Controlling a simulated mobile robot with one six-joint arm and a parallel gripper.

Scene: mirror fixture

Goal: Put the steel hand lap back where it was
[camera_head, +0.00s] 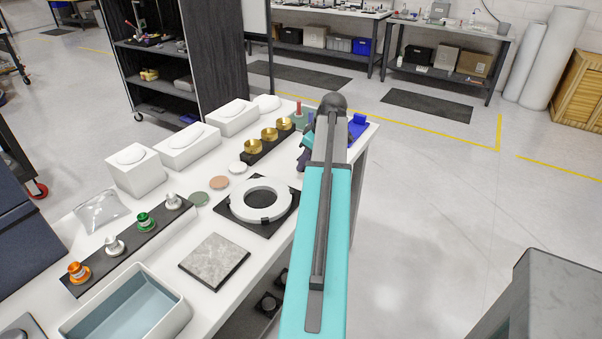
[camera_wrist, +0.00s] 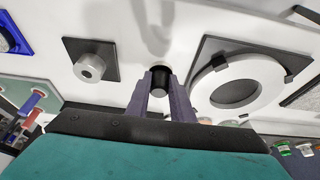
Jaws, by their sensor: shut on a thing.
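My gripper (camera_wrist: 161,88) is shut on a small cylinder with a dark body and a light grey end, which I take to be the steel hand lap (camera_wrist: 158,93). The lap sits between the fingertips over the white table in the wrist view. I cannot tell whether it touches the table. A grey cylinder (camera_wrist: 89,66) stands on a black square base (camera_wrist: 108,48) to its left, apart from the gripper. In the head view my arm hides the lap and most of the gripper.
A white ring (camera_head: 261,199) in a black holder (camera_wrist: 290,65) is to the right in the wrist view. White table (camera_head: 215,222) shows between fixtures.

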